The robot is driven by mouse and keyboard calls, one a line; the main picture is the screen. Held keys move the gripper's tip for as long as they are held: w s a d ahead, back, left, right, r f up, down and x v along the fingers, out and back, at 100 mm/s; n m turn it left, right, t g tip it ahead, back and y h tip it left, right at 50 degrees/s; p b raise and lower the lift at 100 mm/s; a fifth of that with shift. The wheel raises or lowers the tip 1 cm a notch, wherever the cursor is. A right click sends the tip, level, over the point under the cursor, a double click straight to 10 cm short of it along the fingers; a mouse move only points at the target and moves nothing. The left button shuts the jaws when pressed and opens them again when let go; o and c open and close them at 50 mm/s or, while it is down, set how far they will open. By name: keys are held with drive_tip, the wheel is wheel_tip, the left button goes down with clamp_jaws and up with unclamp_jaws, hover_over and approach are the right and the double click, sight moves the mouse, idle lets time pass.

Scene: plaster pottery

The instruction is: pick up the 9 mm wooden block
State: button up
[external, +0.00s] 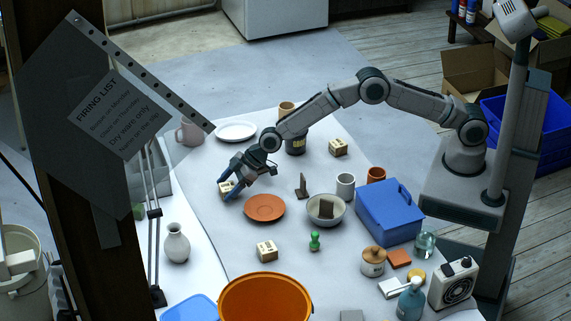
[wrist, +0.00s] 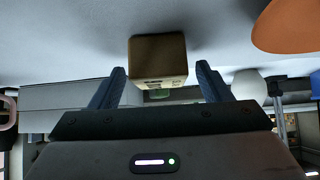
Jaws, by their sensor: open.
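A small wooden block (external: 225,187) lies on the white table near its left edge, at my gripper (external: 230,183). In the wrist view the block (wrist: 158,58) sits between and just beyond the two blue fingers of my gripper (wrist: 161,70). The fingers are apart, with a gap visible on both sides of the block. Two similar wooden blocks stand elsewhere: one at the back (external: 338,147) and one at the front (external: 266,251). Their markings are too small to read, so I cannot tell which is the 9 mm one.
A terracotta saucer (external: 264,207) lies just right of my gripper; its edge also shows in the wrist view (wrist: 290,25). A bowl (external: 326,210), a dark upright piece (external: 302,187) and a blue box (external: 388,212) stand further right. A white plate (external: 236,131) is behind.

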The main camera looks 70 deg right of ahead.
drive_tip(key=c, duration=1.1)
drive_tip(key=shift+r, duration=0.1)
